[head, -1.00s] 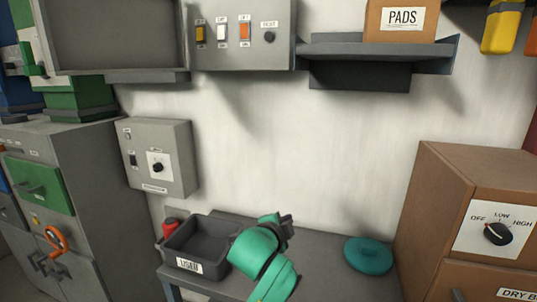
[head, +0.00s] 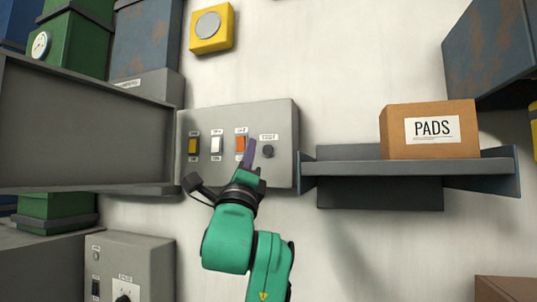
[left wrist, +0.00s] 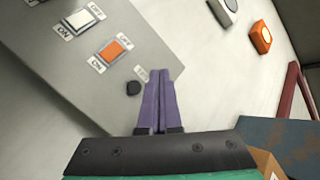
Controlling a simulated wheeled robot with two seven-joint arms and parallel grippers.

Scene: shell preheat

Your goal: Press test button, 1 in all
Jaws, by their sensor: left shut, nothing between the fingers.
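The test button (head: 267,151) is a small dark round knob under a small label, at the right of a grey wall panel (head: 280,118). It also shows in the left wrist view (left wrist: 133,88). My left gripper (head: 250,143) is shut and empty, its purple fingers pointing up in front of the panel, just left of the button in the head view. In the left wrist view its fingertips (left wrist: 161,72) lie close to the right of the button. I cannot tell whether they touch the panel. My right gripper is not in view.
Yellow (head: 193,146), white (head: 217,145) and orange (head: 241,144) switches sit left of the button. A grey shelf (head: 340,167) with a PADS box (head: 430,130) is to the right. A large grey open-fronted case (head: 85,130) is to the left.

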